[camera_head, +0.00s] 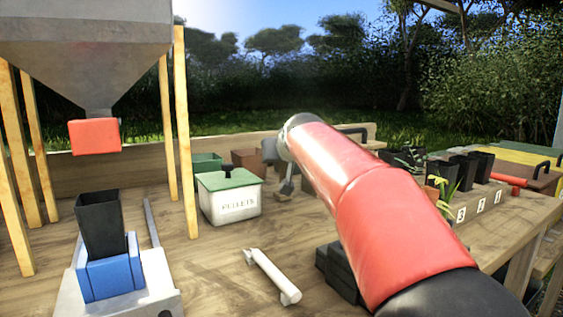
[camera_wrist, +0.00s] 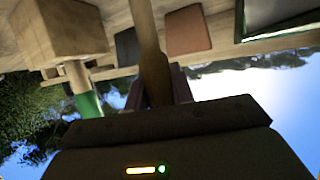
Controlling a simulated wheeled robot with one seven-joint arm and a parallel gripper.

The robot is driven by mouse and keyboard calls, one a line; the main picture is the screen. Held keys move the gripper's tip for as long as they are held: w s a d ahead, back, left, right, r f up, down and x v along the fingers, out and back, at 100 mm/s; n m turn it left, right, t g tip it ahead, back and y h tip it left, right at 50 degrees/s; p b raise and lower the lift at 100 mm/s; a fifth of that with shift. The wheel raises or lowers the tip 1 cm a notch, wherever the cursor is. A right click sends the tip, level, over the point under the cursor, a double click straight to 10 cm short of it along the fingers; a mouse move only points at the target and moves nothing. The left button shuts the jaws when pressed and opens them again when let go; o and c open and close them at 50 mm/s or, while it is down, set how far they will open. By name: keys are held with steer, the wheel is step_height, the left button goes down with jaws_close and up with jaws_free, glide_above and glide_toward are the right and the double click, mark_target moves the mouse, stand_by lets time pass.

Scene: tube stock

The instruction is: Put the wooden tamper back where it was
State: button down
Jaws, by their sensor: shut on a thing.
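In the wrist view, my gripper (camera_wrist: 158,88) is shut on a brown wooden handle (camera_wrist: 150,45), which I take to be the wooden tamper. The handle runs from between the jaws to the top edge of this upside-down picture, where its far end is cut off. In the head view, my red arm reaches over the right half of the bench and hides most of the gripper. A small tool-like shape (camera_head: 286,188) shows just below the arm's far end; I cannot tell whether it is the tamper's lower end. The tamper's former place cannot be told from these frames.
A white pellets tin (camera_head: 233,205) with a green lid stands left of my arm. A white cylindrical piece (camera_head: 272,276) lies in front. A hopper (camera_head: 85,45) stands over a blue holder with a black pot (camera_head: 102,225). Black pots (camera_head: 463,170) stand right. A wooden block (camera_wrist: 58,30) shows in the wrist view.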

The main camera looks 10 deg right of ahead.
steer(key=shift+f, duration=0.25)
steer(key=c, duration=1.2)
jaws_free()
steer(key=shift+f, duration=0.2)
steer(key=b+v, duration=0.1)
steer(key=v, duration=0.7)
steer(key=shift+w+r, duration=0.1)
steer(key=shift+a, duration=0.1)
